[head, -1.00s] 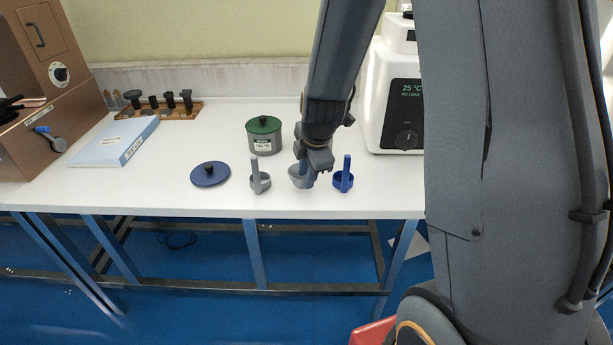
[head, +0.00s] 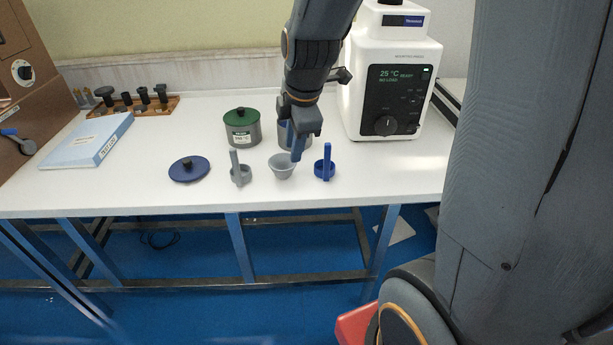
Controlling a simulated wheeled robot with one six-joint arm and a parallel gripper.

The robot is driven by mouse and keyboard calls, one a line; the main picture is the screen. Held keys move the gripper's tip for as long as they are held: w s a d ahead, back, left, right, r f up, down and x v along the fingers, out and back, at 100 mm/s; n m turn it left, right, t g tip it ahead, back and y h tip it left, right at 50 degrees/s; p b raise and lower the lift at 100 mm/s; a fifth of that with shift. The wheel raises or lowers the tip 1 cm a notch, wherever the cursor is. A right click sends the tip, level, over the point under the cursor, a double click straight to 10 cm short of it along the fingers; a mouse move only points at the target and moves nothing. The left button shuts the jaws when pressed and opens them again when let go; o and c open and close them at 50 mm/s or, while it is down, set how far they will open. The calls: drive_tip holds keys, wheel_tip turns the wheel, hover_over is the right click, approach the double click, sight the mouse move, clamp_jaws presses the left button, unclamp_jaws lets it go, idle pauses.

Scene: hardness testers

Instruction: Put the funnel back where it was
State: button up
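The funnel (head: 282,171) is a small light-grey cone-shaped cup. It stands on the white table near the front edge, between a grey holder with an upright handle (head: 240,174) and a blue one (head: 324,171). My gripper (head: 296,157) points down, with a blue finger showing just behind and above the funnel's right rim. The funnel's rim looks empty of fingers, but I cannot tell whether the fingertip touches it. The finger spacing is hidden from this angle. A grey pot (head: 304,143) stands behind my gripper, largely hidden by it.
A green-lidded grey pot (head: 241,134) and a loose blue lid (head: 189,174) stand to the left. A white machine with a dark display (head: 398,90) stands at the right. A binder (head: 88,142) and a wooden rack (head: 150,109) are at the left. The front-left tabletop is clear.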

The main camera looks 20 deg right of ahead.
drive_tip(key=s+f+m+g, duration=0.3)
drive_tip(key=s+f+m, duration=0.1)
drive_tip(key=s+m, duration=1.1)
drive_tip(key=shift+s+a+f+m, duration=0.2)
drive_tip(key=shift+s+a+m, duration=0.15)
drive_tip(key=shift+m, duration=0.75)
